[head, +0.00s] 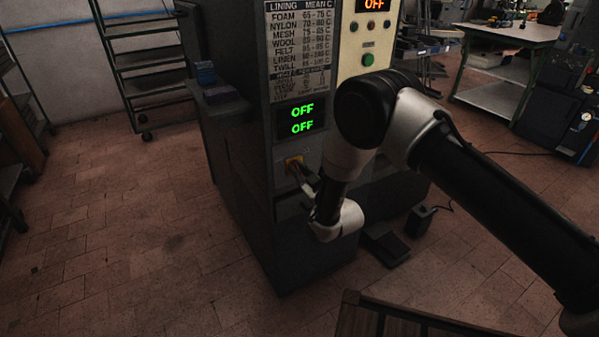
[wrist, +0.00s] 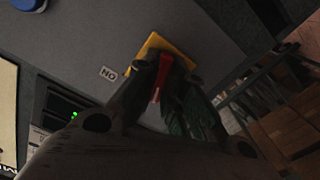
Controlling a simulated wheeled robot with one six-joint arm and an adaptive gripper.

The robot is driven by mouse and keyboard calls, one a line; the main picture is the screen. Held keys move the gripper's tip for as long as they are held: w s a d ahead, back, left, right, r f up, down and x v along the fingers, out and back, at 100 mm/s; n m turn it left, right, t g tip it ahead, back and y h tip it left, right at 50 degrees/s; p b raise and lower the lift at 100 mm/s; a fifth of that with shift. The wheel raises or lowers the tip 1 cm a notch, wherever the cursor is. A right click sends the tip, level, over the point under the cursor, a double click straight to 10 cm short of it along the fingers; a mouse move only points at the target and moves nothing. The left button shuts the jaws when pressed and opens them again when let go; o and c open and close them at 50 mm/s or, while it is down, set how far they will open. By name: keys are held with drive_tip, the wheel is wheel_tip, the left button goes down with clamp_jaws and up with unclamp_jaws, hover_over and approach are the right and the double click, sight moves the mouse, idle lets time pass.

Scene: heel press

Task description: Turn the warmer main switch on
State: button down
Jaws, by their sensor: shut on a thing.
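The warmer main switch is a red handle (wrist: 160,82) on a yellow plate (wrist: 152,47), set in the dark grey side of the press. My gripper (wrist: 165,72) is shut on the red handle, a finger on each side of it. In the head view the yellow plate (head: 291,160) shows below the green displays, and my gripper (head: 304,180) reaches it from the front right. The fingers and wrist hide part of the switch there. A small label (wrist: 108,73), upside down in the wrist view, sits beside the plate. Two green displays (head: 302,118) both read OFF.
The floor at left is open before a shelf rack (head: 150,60).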

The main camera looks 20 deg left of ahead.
drive_tip(key=m, duration=1.3)
idle(0.4)
drive_tip(key=c, duration=1.5)
unclamp_jaws()
drive_tip(key=v, duration=1.2)
